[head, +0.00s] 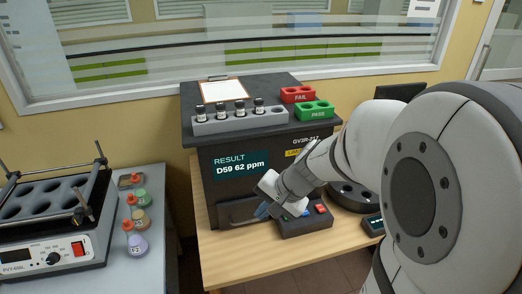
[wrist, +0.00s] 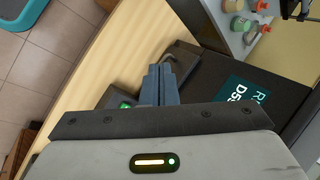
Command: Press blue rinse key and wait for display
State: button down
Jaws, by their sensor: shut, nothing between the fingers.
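The dark analyser (head: 292,150) stands on the wooden table. Its display (head: 240,166) reads "RESULT D59 62 ppm"; part of it shows in the wrist view (wrist: 243,97). A dark key box (head: 306,228) sits at the analyser's front, with a red key (head: 320,209) and a small patch of blue (head: 306,213) beside it. My gripper (head: 262,212) is shut and empty, with its tips at the left end of the box. The wrist view shows the closed fingers (wrist: 158,72) next to a lit green key (wrist: 126,105). I cannot tell whether the fingers touch any key.
On top of the analyser are a vial rack (head: 240,122) with several vials, a clipboard (head: 221,91), a red FAIL block (head: 297,95) and a green PASS block (head: 314,112). A grey bench (head: 150,247) with small flasks stands left. A dark round holder (head: 352,197) sits right.

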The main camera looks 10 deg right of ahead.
jog(key=w+d+f+m+t+p, duration=0.2)
jog(key=w+d+f+m+t, duration=0.15)
jog(key=w+d+m, duration=0.55)
jog(key=m+t+h+p, duration=0.2)
jog(key=m+h, duration=0.1)
jog(key=m, duration=0.4)
send_over(307, 213)
notch_tip(307, 213, down, 5)
jog(key=shift+f, duration=0.15)
notch_tip(307, 213, down, 7)
jog(key=b, duration=0.5)
jog(key=shift+f, duration=0.2)
jog(key=shift+f+b, duration=0.6)
jog(key=shift+b, duration=0.3)
jog(key=shift+a+f+b, duration=0.1)
jog(key=shift+f+b, duration=0.1)
jog(key=shift+b, duration=0.1)
jog(key=shift+f+b, duration=0.25)
jog(key=shift+b, duration=0.25)
